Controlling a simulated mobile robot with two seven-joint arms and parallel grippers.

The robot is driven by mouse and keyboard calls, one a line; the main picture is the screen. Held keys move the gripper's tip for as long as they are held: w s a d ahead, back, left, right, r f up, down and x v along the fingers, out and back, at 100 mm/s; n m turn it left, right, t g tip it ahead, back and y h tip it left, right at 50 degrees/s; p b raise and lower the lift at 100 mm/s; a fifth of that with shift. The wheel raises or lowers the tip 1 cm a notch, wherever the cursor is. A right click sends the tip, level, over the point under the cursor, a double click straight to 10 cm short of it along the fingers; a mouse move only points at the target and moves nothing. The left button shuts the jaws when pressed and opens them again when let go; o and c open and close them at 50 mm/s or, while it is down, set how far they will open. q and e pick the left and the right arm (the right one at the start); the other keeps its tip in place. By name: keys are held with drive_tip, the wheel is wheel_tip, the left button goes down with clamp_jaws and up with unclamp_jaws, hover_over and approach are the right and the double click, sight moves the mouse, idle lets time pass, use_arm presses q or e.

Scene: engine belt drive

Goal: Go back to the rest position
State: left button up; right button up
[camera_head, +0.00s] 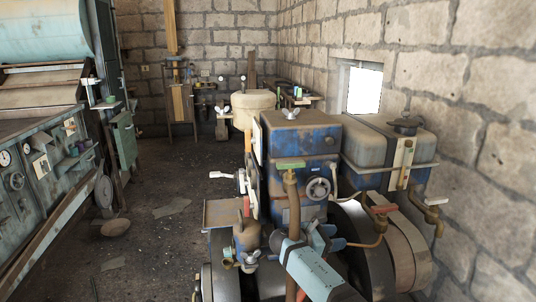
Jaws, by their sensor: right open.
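My right gripper (299,240) shows low in the middle of the head view, in front of the engine. Its light blue body points up and left, and its jaws are open with no held object visible between them. A brown vertical pipe (293,205) stands right behind the jaws; I cannot tell whether they touch it. The blue engine (300,140) has a wing nut on top, a green-handled valve (288,165) and a round knob (318,188). Its large wheel (345,235) is partly hidden by the gripper. My left gripper is not in view.
A grey tank (385,150) and a red-handled valve (383,209) sit at the engine's right, near the stone wall (490,160). A machine with a control panel (45,165) stands at the left. The dark floor (160,225) between is mostly open, with scattered debris.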

drive_tip(key=s+a+f+m+t+y+p, duration=0.1)
drive_tip(key=s+a+f+m+y+p, duration=0.15)
drive_tip(key=s+f+y, duration=0.6)
drive_tip(key=s+a+f+m+t+y+p, duration=0.1)
drive_tip(key=s+f+m+t+y+p, duration=0.2)
drive_tip(key=s+f, duration=1)
drive_tip(key=s+r+m+t+y+p, duration=0.1)
drive_tip(key=s+r+m+y, duration=0.2)
drive_tip(key=s, duration=0.8)
drive_tip(key=s+r+m+t+y+p, duration=0.1)
drive_tip(key=s+r+m+y, duration=0.3)
drive_tip(key=s, duration=0.7)
wheel_tip(320, 180, up, 2)
drive_tip(key=m+p, duration=0.1)
drive_tip(key=m, duration=0.3)
drive_tip(key=shift+d+t+p, duration=0.3)
drive_tip(key=shift+d+t, duration=0.1)
drive_tip(key=shift+m, duration=0.25)
